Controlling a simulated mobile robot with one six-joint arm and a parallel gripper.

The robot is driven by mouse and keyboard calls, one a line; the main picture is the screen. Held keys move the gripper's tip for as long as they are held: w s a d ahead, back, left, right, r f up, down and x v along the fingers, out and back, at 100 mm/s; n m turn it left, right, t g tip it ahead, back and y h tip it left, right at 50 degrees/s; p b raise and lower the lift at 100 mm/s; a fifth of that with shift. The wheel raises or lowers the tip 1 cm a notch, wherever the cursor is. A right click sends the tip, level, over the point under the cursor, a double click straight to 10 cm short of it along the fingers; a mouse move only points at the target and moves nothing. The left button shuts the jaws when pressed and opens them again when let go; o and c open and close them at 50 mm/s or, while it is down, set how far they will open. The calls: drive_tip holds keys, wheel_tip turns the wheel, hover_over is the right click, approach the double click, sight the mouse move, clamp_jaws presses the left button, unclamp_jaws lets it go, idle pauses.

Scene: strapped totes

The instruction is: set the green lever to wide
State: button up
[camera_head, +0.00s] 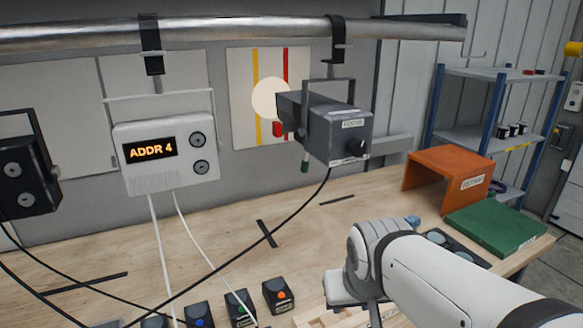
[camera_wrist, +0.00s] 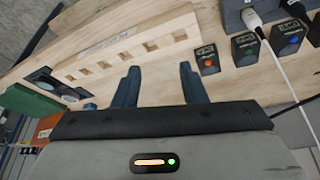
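A grey lamp housing (camera_head: 335,128) hangs from the overhead pipe by a bracket, with a black knob on its near face. A short lever with a green tip (camera_head: 305,164) hangs below the housing; its far end is partly hidden. A lever with a red end (camera_head: 278,129) shows beside the housing. The setting marks of the green lever cannot be read. A round pale light spot (camera_head: 268,99) lies on the striped panel behind. My gripper (camera_wrist: 160,68) is open and empty above the bench, low and well apart from the lamp; its fingers do not show clearly in the head view.
A white display box (camera_head: 168,177) reading "ADDR 4" hangs left of the lamp. Black button boxes, including an orange one (camera_head: 279,296), and a slotted wooden rail (camera_wrist: 122,52) are on the bench (camera_head: 220,240). An orange bin (camera_head: 440,174) and green case (camera_head: 497,230) stand right. A black cable droops from the lamp.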

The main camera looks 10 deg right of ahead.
drive_tip(key=w+d+r+t, duration=0.2)
drive_tip(key=w+t, duration=0.2)
drive_tip(key=w, duration=1)
drive_tip(key=w+d+r+t, duration=0.2)
drive_tip(key=w+t, duration=0.2)
drive_tip(key=w, duration=0.9)
drive_tip(key=n+t+y, duration=0.2)
drive_tip(key=t+y, duration=0.3)
drive_tip(key=y, duration=0.1)
approach(307, 169)
drive_tip(key=x, duration=0.4)
drive_tip(key=shift+w+a+r+p, duration=0.15)
drive_tip(key=shift+w+p, duration=0.05)
drive_tip(key=shift+p, duration=0.1)
drive_tip(key=p+x, duration=0.2)
drive_tip(key=x, duration=0.5)
drive_tip(key=shift+s, duration=0.1)
clamp_jaws()
